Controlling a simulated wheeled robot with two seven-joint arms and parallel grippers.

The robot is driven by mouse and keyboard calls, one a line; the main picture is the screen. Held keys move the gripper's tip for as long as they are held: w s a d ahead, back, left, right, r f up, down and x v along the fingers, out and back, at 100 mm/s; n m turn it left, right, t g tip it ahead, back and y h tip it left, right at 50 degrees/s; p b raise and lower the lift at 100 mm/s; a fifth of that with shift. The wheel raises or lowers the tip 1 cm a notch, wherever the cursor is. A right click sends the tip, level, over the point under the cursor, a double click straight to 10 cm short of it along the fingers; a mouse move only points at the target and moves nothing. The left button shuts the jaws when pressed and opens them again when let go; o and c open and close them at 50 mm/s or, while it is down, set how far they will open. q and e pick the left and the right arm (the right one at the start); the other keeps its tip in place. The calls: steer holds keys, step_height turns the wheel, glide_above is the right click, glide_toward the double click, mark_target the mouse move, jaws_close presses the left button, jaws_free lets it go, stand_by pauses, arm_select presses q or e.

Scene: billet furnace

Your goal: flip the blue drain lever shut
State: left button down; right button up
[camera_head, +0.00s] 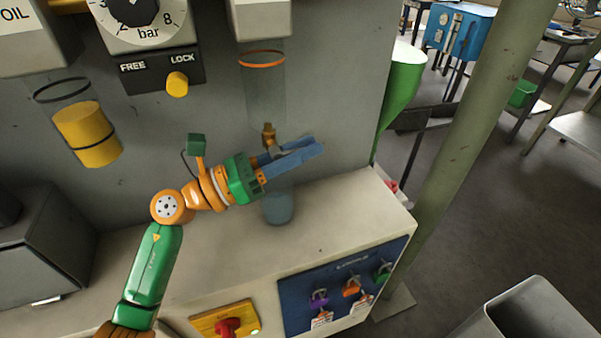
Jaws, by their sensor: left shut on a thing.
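A brass drain valve (268,134) sits under the clear bowl with the orange ring (263,85), on the grey panel. My left gripper (305,152) reaches in from the left, right at this valve. Its long blue-grey fingers lie just in front of and below the brass body, pointing right and slightly up. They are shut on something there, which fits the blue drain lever. The lever is mostly hidden by the fingers and close to them in colour, so its angle cannot be told. My right gripper is not in view.
A blue-grey cup (278,208) stands on the ledge (335,218) below the gripper. A red switch (229,327) and blue lockout board (340,286) are below.

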arm_select(q)
steer(key=shift+f, duration=0.25)
steer(key=shift+r+h, duration=0.3)
steer(key=shift+r, duration=0.05)
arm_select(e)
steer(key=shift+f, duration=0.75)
arm_select(q)
steer(key=c, duration=0.9)
jaws_free()
steer(key=shift+c, duration=0.2)
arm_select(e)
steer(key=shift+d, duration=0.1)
arm_select(q)
steer(key=shift+a+f, duration=0.15)
steer(key=shift+f, duration=0.05)
steer(key=b+v, duration=0.2)
steer(key=v, duration=0.4)
steer(key=shift+s+a, duration=0.2)
steer(key=shift+a, duration=0.1)
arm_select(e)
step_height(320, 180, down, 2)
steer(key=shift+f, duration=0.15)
